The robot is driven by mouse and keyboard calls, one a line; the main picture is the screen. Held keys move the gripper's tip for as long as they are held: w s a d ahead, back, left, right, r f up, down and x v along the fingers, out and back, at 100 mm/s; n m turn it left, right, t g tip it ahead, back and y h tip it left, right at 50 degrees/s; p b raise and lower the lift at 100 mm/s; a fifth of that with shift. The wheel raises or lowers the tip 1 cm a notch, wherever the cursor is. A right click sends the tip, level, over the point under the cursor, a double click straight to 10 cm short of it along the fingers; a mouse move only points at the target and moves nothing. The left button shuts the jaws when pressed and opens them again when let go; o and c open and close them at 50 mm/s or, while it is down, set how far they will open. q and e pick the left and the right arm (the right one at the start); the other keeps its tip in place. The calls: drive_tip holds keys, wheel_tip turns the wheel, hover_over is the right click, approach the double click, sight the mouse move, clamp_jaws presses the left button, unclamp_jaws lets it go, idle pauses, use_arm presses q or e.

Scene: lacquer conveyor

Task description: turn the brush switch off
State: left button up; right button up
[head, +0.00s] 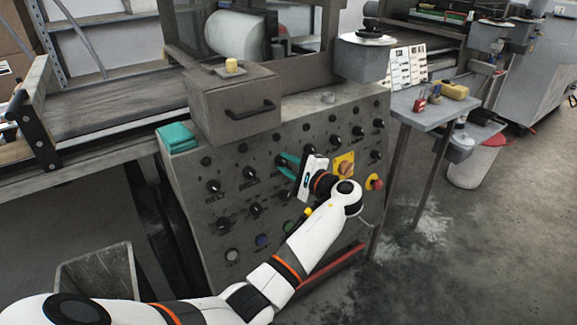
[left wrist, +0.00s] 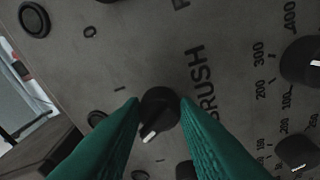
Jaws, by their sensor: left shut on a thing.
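The brush switch (left wrist: 162,112) is a round black knob with a white pointer mark, beside the printed word BRUSH on the grey panel in the left wrist view. Its pointer slants to the lower left of that picture. A printed I and, farther off, an O lie to the knob's upper left. My left gripper (left wrist: 160,101) has its two teal fingers on either side of the knob, shut on it. In the head view the left gripper (head: 281,165) reaches the slanted panel (head: 207,238); its fingers hide the knob there. My right gripper is not in view.
Other black knobs (head: 214,186) surround the spot. A yellow-plated switch (head: 344,165) and a red emergency button (head: 375,182) sit right of the gripper. A box with a handle (head: 232,107) and a teal cloth (head: 177,137) rest above. A side table (head: 433,108) stands at right.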

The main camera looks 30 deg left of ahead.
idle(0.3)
use_arm(q)
drive_tip(key=o, duration=1)
drive_tip(key=shift+c, duration=0.2)
drive_tip(key=shift+d, duration=0.1)
drive_tip(key=shift+s+d, duration=0.1)
drive_tip(key=shift+d, duration=0.2)
drive_tip(key=f+v, duration=0.1)
drive_tip(key=v, duration=1)
drive_tip(key=shift+r+p, duration=0.4)
drive_tip(key=shift+r, duration=0.05)
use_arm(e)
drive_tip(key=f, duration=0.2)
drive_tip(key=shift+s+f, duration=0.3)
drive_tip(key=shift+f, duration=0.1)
use_arm(q)
drive_tip(key=shift+d, duration=0.1)
